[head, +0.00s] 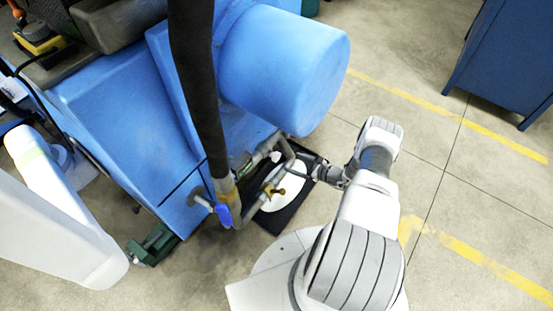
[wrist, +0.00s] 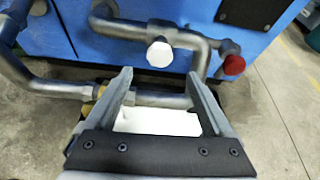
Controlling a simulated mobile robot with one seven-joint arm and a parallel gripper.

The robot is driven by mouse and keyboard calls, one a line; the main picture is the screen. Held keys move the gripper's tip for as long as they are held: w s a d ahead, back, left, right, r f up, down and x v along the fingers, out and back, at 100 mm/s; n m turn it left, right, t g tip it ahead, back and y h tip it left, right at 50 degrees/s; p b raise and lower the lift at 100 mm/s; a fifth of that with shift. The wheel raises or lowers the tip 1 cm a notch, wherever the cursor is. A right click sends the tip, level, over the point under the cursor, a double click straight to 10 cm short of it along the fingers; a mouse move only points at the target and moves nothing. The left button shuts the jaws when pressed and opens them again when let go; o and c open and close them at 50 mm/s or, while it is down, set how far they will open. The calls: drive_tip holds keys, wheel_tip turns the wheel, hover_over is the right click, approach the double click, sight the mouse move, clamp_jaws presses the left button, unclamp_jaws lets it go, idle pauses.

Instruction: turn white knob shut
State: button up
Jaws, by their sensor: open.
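The white knob (wrist: 160,53) shows in the wrist view as a faceted white cap in front of a grey pipe on the blue machine. My gripper (wrist: 159,74) is open and empty, its two fingers spread left and right. In the picture, the knob appears just beyond and above the gap between the fingertips; I see no contact. In the head view my gripper (head: 318,170) is beside the pipes at the machine's lower right.
A red knob (wrist: 234,65) sits on the pipework right of the white one. The blue machine (head: 120,90) rises behind. A blue valve handle (head: 223,214) and a black hose (head: 198,90) are left of my gripper. A white round surface (head: 283,191) lies below the pipes.

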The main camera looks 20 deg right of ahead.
sight(279, 158)
drive_tip(key=b+x, duration=0.3)
drive_tip(key=x, duration=0.7)
drive_tip(key=shift+w+a+f, duration=0.1)
drive_tip(key=shift+w, duration=0.05)
drive_tip(key=c, duration=1.4)
drive_tip(key=shift+o, duration=0.2)
